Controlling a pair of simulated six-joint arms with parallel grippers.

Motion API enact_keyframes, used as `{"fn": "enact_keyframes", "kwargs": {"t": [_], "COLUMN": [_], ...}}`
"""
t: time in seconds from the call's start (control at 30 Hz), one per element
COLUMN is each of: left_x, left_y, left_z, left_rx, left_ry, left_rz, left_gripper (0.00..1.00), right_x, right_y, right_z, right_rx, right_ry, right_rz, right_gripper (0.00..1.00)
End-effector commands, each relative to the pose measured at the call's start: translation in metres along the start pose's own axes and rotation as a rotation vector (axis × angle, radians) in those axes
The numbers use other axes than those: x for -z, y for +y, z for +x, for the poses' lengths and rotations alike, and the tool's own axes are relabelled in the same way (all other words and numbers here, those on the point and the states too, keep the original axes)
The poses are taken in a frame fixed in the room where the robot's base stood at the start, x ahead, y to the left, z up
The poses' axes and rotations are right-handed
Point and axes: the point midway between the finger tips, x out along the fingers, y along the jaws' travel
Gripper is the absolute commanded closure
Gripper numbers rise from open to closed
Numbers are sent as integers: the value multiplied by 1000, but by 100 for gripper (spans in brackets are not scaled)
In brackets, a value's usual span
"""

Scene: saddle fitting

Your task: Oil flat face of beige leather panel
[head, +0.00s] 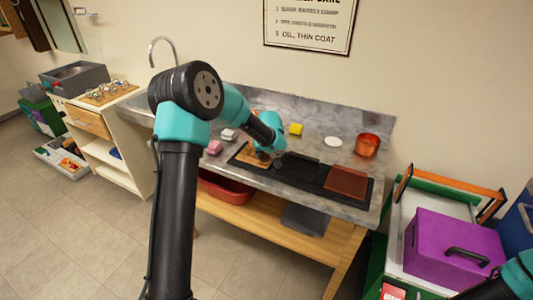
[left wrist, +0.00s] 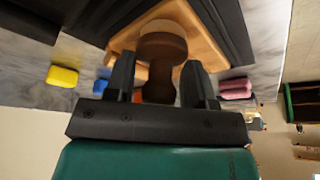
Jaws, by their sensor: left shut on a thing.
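The beige leather panel (head: 246,159) lies at the left end of the black mat (head: 318,194) on the grey counter. It also shows in the left wrist view (left wrist: 200,32). My left gripper (head: 266,153) is over this panel and partly hides it. In the left wrist view, my left gripper (left wrist: 160,82) is shut on a brown round-headed applicator (left wrist: 163,45). Its wide head is at or close to the panel face; I cannot tell if they touch. My right gripper is out of view.
A black panel (head: 297,168) and a red-brown panel (head: 346,182) lie right of the beige one. A yellow block (head: 296,129), white disc (head: 333,141), copper pot (head: 367,145), pink sponge (head: 214,147) and white block (head: 228,134) stand around the mat.

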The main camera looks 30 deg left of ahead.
Motion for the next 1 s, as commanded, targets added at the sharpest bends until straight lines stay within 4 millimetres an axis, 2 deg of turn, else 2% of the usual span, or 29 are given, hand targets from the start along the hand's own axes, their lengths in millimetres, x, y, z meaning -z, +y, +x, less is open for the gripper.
{"fn": "enact_keyframes", "kwargs": {"t": [1.0], "left_x": [53], "left_y": [-58], "left_z": [23], "left_rx": [-6], "left_ry": [0], "left_rz": [14], "left_gripper": [69], "right_x": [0], "right_y": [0], "right_z": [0], "right_rx": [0], "right_ry": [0], "right_rz": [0], "right_gripper": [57]}}
